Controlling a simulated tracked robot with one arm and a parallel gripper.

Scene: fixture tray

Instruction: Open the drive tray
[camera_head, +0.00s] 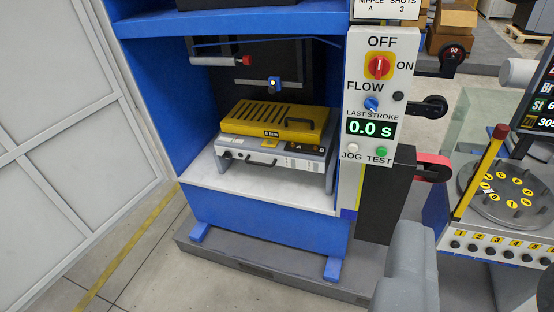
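A low grey fixture (262,154) sits on the pale shelf inside the blue machine bay. It has a dark handle on its front at the left and lettered labels. A yellow slotted cover (270,118) with a dark handle at its right lies on top of it. No part is marked readably as the drive tray; both cover and fixture look shut. No fingertips of my gripper show. A grey rounded part at the bottom right may be mine; I cannot tell which part it is.
The blue bay (270,221) is open at the front. A control panel (380,95) with a red knob and a "0.0 s" display stands at its right. A dial station (505,190) with a yellow-red post is further right. A grey panel wall (60,130) stands left; floor between is clear.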

